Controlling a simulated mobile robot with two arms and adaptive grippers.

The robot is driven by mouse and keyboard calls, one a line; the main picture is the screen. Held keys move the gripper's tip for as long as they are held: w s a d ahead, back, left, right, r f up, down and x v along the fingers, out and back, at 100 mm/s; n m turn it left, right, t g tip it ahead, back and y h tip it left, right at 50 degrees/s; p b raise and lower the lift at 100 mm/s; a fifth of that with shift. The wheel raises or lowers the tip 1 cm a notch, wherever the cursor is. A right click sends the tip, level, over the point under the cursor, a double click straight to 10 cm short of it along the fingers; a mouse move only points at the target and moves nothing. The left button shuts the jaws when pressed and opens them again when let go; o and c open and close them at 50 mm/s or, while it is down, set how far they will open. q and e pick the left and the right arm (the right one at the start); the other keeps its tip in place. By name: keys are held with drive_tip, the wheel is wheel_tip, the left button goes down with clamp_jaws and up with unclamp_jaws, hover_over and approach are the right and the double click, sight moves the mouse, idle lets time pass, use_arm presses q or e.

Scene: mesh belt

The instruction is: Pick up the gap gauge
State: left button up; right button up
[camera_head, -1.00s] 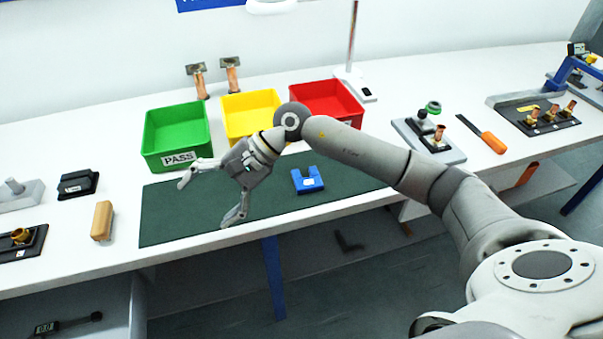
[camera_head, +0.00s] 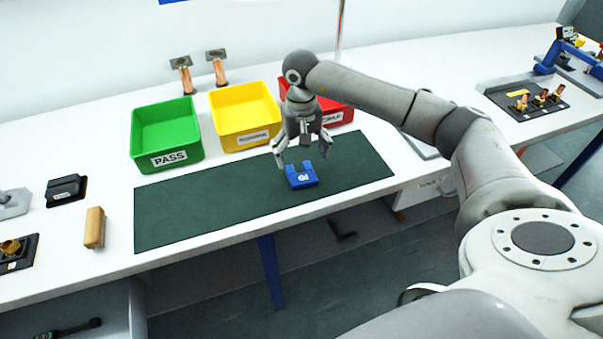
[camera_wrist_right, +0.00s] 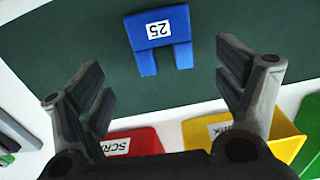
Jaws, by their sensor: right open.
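The gap gauge is a blue U-shaped block (camera_head: 301,177) with a white label. In the right wrist view the gauge (camera_wrist_right: 158,38) shows the label "25" and two prongs, ahead of and between the fingers. My right gripper (camera_head: 303,160) is open, pointing down, above and just behind the gauge in the head view. Its fingers (camera_wrist_right: 165,80) are apart with nothing between them, and I see no contact with the gauge. My left gripper is not in view.
Behind the mat stand a green PASS bin (camera_head: 167,137), a yellow bin (camera_head: 245,117) and a red bin (camera_head: 335,112), partly hidden by my right arm. A wooden block (camera_head: 95,228) and a black block (camera_head: 66,190) lie left of the mat. The mat's left part is clear.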

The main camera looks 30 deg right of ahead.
sight(301, 173)
drive_tip(key=f, duration=0.1)
drive_tip(key=f+p, duration=0.2)
drive_tip(key=f, duration=0.1)
drive_tip(key=shift+s+a, duration=0.3)
drive_tip(key=shift+s, duration=0.05)
drive_tip(key=shift+f, duration=0.6)
drive_tip(key=shift+w+r, duration=0.1)
drive_tip(key=c, duration=1.3)
